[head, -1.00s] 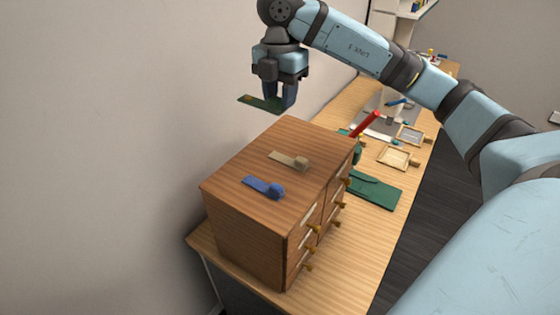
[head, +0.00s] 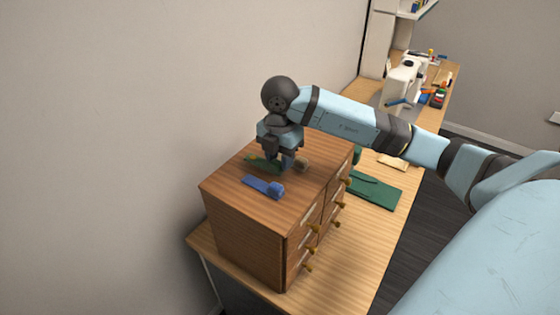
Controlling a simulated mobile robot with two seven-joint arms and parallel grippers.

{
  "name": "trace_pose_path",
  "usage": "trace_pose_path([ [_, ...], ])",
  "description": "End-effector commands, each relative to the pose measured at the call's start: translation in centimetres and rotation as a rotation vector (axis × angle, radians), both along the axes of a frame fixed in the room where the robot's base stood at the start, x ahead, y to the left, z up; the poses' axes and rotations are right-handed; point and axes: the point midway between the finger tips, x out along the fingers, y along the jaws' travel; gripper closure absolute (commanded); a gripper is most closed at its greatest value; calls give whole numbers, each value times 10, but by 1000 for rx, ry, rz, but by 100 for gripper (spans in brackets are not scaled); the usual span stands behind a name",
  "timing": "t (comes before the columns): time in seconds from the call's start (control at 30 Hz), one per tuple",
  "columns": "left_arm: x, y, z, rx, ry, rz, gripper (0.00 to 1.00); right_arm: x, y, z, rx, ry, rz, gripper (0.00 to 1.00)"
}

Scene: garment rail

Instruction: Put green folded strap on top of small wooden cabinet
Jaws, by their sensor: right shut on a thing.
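The small wooden cabinet (head: 243,245) stands on the long wooden table, with drawers on its right-hand face. My right gripper (head: 282,167) is low over the cabinet top and shut on the green folded strap (head: 262,163). The strap sticks out to the left of the fingers. It is at or just above the cabinet top; I cannot tell whether it touches. A blue folded strap (head: 264,187) lies on the cabinet top in front of it. A beige folded strap (head: 302,164) is mostly hidden behind the gripper. My left gripper is not in view.
A dark green flat folded item (head: 374,190) lies on the table (head: 352,268) right of the cabinet. A white sewing machine (head: 405,78) and small coloured items stand farther back. A bare wall is on the left. The cabinet top's near part is clear.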

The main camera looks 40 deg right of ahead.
Motion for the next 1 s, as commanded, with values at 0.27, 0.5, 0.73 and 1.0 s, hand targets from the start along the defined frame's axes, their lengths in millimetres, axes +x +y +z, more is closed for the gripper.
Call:
trace_pose_path([
  [0.27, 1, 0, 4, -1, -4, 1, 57, 0, 0, -18, -1, 0, 0, 92],
  [0.5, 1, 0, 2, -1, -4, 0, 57, 0, 0, -20, -1, 0, 0, 57],
  [0.73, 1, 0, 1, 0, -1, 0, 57, 0, 0, -20, -1, 0, 0, 40],
  [1.0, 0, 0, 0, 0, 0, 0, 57, 1, 0, -9, 0, -4, 0, 40],
])
